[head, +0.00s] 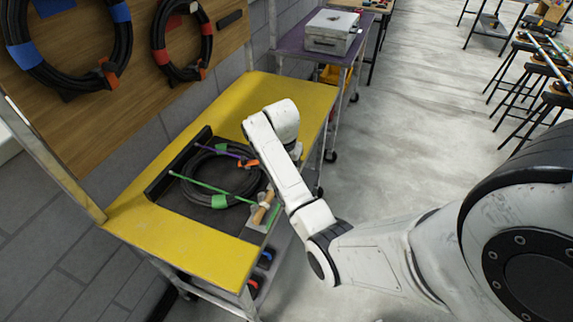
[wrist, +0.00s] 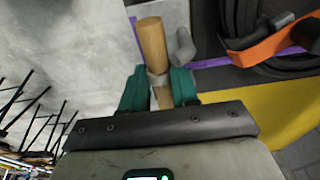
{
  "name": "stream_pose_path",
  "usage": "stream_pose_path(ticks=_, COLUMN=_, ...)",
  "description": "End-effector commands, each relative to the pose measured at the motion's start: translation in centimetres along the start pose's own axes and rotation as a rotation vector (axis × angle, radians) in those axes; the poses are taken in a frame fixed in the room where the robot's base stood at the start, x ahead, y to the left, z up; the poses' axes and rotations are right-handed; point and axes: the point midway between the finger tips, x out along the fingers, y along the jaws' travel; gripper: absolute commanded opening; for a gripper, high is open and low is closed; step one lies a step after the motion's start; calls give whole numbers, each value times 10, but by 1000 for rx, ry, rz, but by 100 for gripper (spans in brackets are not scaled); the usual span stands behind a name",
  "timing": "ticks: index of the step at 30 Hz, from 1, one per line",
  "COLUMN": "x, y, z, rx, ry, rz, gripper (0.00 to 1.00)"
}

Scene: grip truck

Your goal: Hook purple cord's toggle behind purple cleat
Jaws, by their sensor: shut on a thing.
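My gripper (wrist: 158,88) shows in the wrist view, its teal fingers shut on a wooden toggle (wrist: 152,42). In the head view my forearm hides the gripper and this toggle. A purple cord (wrist: 212,62) runs from the orange-banded coil towards the right finger, where its end is hidden. In the head view the purple cord (head: 222,152) crosses the black cable coil. A grey rounded peg (wrist: 184,48), apparently part of the cleat, stands just right of the toggle. A purple strip (wrist: 134,28) lies left of the toggle. I cannot tell whether toggle and peg touch.
The coil (head: 190,190) lies in a dark recess of the yellow cart top (head: 165,235). A green cord (head: 205,186) crosses it to another wooden toggle (head: 264,207) at the near edge. A purple-topped cart (head: 290,38) with a grey case stands behind.

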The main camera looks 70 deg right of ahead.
Motion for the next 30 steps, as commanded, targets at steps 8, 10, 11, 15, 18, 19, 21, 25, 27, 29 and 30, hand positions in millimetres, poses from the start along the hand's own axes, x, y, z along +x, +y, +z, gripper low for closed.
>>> stream_pose_path(ticks=8, x=2, y=0, z=3, rx=-5, ry=-6, rz=5, gripper=0)
stream_pose_path(ticks=10, x=2, y=0, z=3, rx=-5, ry=-7, rz=5, gripper=0)
stream_pose_path(ticks=11, x=3, y=1, z=3, rx=-5, ry=-7, rz=6, gripper=0)
stream_pose_path(ticks=15, x=3, y=1, z=4, rx=-6, ry=-9, rz=7, gripper=40)
stream_pose_path(ticks=18, x=3, y=0, z=4, rx=-6, ry=-9, rz=6, gripper=50)
stream_pose_path(ticks=19, x=3, y=0, z=4, rx=-7, ry=-9, rz=6, gripper=53)
stream_pose_path(ticks=21, x=3, y=0, z=4, rx=-8, ry=-9, rz=5, gripper=59)
stream_pose_path(ticks=25, x=3, y=-1, z=4, rx=-10, ry=-8, rz=2, gripper=59)
stream_pose_path(ticks=27, x=3, y=-2, z=5, rx=-11, ry=-8, rz=1, gripper=59)
stream_pose_path(ticks=29, x=3, y=-2, z=5, rx=-11, ry=-7, rz=1, gripper=59)
stream_pose_path(ticks=30, x=2, y=-3, z=5, rx=-12, ry=-7, rz=0, gripper=59)
